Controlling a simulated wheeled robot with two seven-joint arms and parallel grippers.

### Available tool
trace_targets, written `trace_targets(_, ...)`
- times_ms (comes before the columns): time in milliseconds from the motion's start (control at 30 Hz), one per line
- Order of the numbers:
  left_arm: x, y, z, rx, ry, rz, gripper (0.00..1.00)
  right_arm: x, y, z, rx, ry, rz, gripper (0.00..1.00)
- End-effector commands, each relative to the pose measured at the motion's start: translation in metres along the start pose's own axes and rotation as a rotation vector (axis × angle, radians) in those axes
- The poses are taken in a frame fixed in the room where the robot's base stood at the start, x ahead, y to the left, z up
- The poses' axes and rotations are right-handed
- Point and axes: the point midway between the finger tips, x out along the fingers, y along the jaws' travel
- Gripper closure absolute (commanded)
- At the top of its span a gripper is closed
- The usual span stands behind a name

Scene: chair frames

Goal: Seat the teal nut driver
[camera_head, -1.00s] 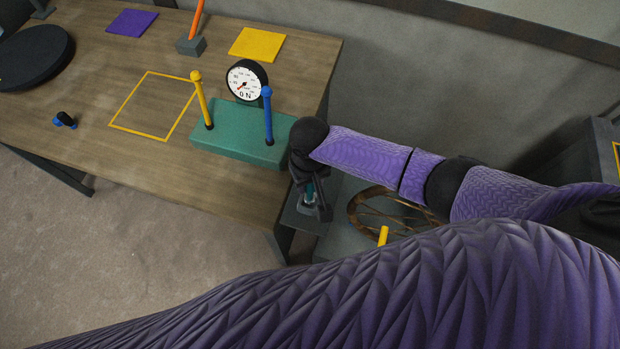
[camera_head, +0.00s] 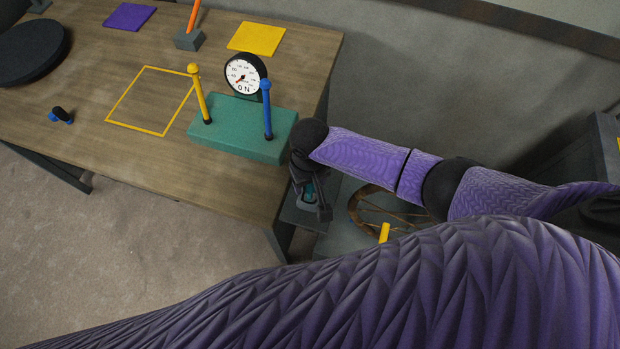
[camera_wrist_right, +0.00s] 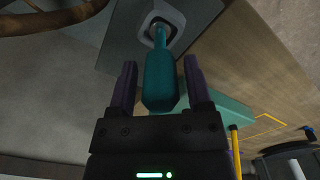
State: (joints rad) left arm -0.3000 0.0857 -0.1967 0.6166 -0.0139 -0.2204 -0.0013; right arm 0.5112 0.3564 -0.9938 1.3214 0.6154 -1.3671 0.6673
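The teal nut driver (camera_wrist_right: 160,80) shows in the wrist view, its handle between the two fingers of my right gripper (camera_wrist_right: 160,85). Narrow gaps show between the handle and both fingers, so the gripper is open around it. The driver's narrow end overlaps a pale-rimmed opening (camera_wrist_right: 171,19) in a grey block (camera_wrist_right: 206,12); how deep it sits I cannot tell. In the head view, my right gripper (camera_head: 311,197) is beside the table's right end, with a bit of teal (camera_head: 308,194) between its fingers. My left gripper is out of view.
A teal base (camera_head: 235,140) with yellow and blue posts and a dial gauge (camera_head: 244,73) stands near the gripper on the wooden table (camera_head: 90,100). A brown spoked wheel (camera_head: 372,212) lies right of the gripper. A purple arm of mine covers the bottom foreground.

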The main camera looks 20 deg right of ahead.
Motion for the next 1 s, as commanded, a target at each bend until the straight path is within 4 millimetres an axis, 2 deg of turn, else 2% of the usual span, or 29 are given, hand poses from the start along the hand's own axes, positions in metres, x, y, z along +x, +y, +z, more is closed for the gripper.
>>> trace_targets(33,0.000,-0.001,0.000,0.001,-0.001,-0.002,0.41,0.000,0.000,0.000,0.000,0.000,0.000,0.24)
trace_targets(67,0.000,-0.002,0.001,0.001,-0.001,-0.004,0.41,0.000,0.000,0.000,0.000,0.000,0.000,0.17)
trace_targets(100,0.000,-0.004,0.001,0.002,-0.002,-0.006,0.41,0.000,0.000,0.000,0.000,0.000,0.000,0.16)
trace_targets(333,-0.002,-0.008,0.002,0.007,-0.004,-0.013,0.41,-0.003,0.000,0.000,0.000,0.000,0.000,0.16)
trace_targets(433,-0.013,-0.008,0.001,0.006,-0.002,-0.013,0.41,-0.024,0.000,-0.001,-0.001,0.003,-0.001,0.16)
trace_targets(600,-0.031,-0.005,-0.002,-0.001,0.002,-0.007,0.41,-0.069,0.000,-0.001,-0.001,0.003,-0.001,0.16)
trace_targets(700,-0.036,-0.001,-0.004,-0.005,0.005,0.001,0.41,-0.088,0.000,-0.001,-0.001,0.003,0.000,0.16)
trace_targets(833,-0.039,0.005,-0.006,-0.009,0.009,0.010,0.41,-0.099,0.000,0.000,-0.001,0.000,0.000,0.16)
trace_targets(1000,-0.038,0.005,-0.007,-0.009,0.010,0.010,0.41,-0.100,0.000,0.000,0.000,0.000,0.000,0.16)
